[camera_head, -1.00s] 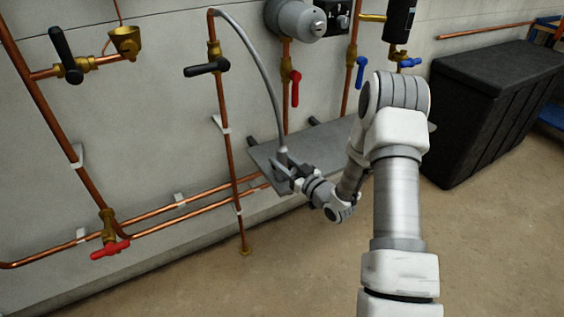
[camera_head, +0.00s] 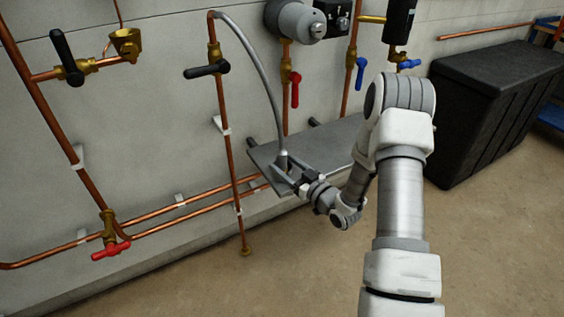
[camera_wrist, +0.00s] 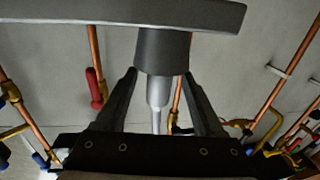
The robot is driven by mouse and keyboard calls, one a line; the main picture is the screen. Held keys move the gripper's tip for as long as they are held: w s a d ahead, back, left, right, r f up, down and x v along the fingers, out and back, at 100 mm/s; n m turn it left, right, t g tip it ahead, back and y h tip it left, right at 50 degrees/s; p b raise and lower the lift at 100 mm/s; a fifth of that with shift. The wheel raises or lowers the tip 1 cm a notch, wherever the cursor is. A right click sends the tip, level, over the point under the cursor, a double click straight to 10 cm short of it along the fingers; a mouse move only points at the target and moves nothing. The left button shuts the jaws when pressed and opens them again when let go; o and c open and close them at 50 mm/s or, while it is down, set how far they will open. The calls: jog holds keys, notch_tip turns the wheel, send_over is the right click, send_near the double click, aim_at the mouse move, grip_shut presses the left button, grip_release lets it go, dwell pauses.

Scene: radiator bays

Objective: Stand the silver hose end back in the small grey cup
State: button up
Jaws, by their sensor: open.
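The silver hose end (camera_wrist: 157,92) stands in the small grey cup (camera_wrist: 163,50); the wrist view shows this upside down, with the hose end's lower part hidden inside the cup. In the head view the grey hose (camera_head: 266,75) arches down to the cup (camera_head: 282,161) at the shelf's left end. My gripper (camera_wrist: 160,76) is open. Its fingers lie on either side of the hose end with visible gaps, the tips close to the cup's rim. In the head view my gripper (camera_head: 286,173) is beside the cup, and its fingertips are too small to make out.
The grey shelf (camera_head: 325,147) runs right from the cup along the wall, partly behind my arm. Copper pipes (camera_head: 228,150) and a black-handled valve (camera_head: 207,70) are left of it. A red lever (camera_head: 295,90) hangs above. A black chest (camera_head: 495,105) stands right. The floor is clear.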

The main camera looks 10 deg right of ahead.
jog(key=p+v, duration=0.2)
jog(key=v, duration=0.8)
jog(key=w+d+r+g+h, duration=0.25)
jog(key=w+r+h, duration=0.25)
jog(key=r, duration=0.3)
jog(key=s+r+m+g+h, duration=0.1)
jog(key=s+r+h, duration=0.15)
jog(key=r, duration=0.25)
jog(key=s+r+m+g+h, duration=0.1)
jog(key=s+r+g+h, duration=0.15)
jog(key=r, duration=0.25)
jog(key=s+a+r+m+g, duration=0.1)
jog(key=s+a+r, duration=0.1)
jog(key=s, duration=0.6)
jog(key=s+a+r+m+g+y, duration=0.1)
jog(key=s+a+r+g, duration=0.1)
jog(key=s, duration=0.6)
jog(key=s+a+r+m+g, duration=0.1)
jog(key=s+a+r, duration=0.2)
jog(key=s, duration=0.6)
jog(key=shift+a+y, duration=0.4)
jog(key=shift+a, duration=0.1)
jog(key=shift+r, duration=0.15)
notch_tip(320, 180, up, 25)
jog(key=p, duration=2.5)
jog(key=shift+r+p, duration=0.2)
jog(key=shift+p, duration=0.15)
